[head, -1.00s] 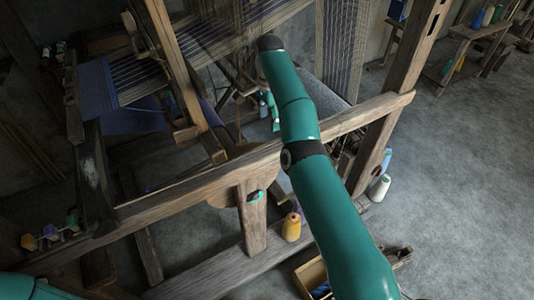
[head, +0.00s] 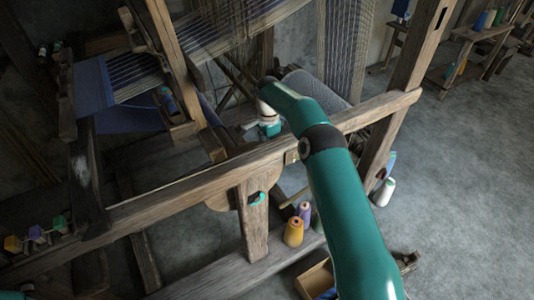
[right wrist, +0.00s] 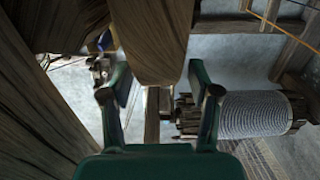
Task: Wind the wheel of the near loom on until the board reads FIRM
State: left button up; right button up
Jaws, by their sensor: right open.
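The near loom's wooden frame (head: 190,190) crosses the head view. A rounded wooden piece (head: 222,198) shows below its front beam, beside a post; I cannot tell whether it is the wheel. My left gripper is out of view. No board with readable lettering shows.
A ribbed grey roll (right wrist: 250,113) lies right of the fingers. An orange cone (head: 293,232) and a purple cone (head: 304,211) stand near the post. A white cone (head: 384,192) stands further right. A wooden box (head: 318,279) is at the bottom.

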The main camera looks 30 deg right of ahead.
jog(key=shift+f, duration=1.75)
grip_shut()
